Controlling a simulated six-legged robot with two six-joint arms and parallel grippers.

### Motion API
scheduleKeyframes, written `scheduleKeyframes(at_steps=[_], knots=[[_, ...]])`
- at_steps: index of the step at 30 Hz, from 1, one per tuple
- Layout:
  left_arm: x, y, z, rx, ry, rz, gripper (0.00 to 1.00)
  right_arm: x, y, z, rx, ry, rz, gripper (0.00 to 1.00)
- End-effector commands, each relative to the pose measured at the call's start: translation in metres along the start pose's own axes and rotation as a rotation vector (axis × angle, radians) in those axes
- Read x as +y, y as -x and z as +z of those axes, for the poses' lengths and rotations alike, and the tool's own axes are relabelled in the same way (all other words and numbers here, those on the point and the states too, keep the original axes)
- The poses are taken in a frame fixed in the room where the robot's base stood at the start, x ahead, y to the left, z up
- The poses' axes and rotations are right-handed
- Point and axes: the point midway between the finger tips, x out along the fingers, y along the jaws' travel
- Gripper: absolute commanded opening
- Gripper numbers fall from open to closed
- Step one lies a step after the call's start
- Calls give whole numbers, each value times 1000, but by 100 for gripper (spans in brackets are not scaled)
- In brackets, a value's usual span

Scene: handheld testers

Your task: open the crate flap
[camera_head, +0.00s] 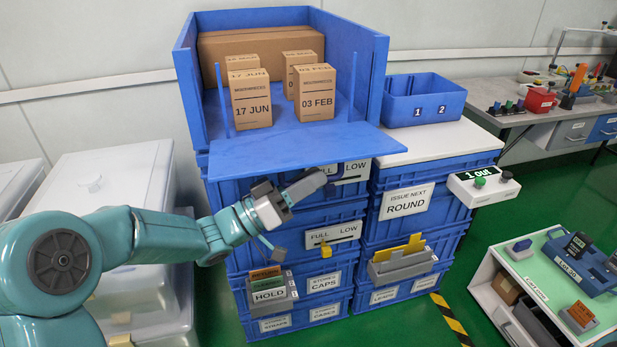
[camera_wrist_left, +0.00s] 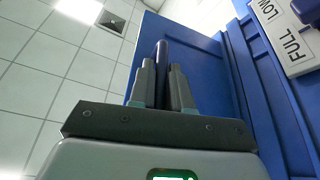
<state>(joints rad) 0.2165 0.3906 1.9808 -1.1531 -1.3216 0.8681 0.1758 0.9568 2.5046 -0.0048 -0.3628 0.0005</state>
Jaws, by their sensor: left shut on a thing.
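The blue crate (camera_head: 378,75) stands on top of the stacked bins, its front open. Its blue flap (camera_head: 285,150) is folded down and juts out about level in front. My left gripper (camera_head: 314,182) is at the underside of the flap, near the middle of its front edge. In the left wrist view the two fingers (camera_wrist_left: 165,88) are shut on a narrow dark blue part of the flap (camera_wrist_left: 203,50). The exact grip is partly hidden by the fingers. My right gripper is in neither view.
Cartons (camera_head: 250,100) stand inside the crate, behind the flap. A blue two-slot tray (camera_head: 425,103) is at its right. Labelled bins (camera_head: 335,235) fill the space below.

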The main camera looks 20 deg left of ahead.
Motion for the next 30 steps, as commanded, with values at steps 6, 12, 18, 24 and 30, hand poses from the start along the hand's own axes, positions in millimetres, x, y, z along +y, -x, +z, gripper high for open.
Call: scheduleKeyframes(at_steps=[6, 12, 18, 24, 30], knots=[[5, -4, -9, 1, 56, -23, 0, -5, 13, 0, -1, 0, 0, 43], [5, -3, -8, 2, 56, -22, 0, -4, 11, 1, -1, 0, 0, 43], [5, -3, -8, 2, 55, -22, 39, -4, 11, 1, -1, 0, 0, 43], [4, 1, -9, 3, 55, -24, 39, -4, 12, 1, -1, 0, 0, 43], [4, 37, -10, 3, 56, -29, 39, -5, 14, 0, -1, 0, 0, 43]])
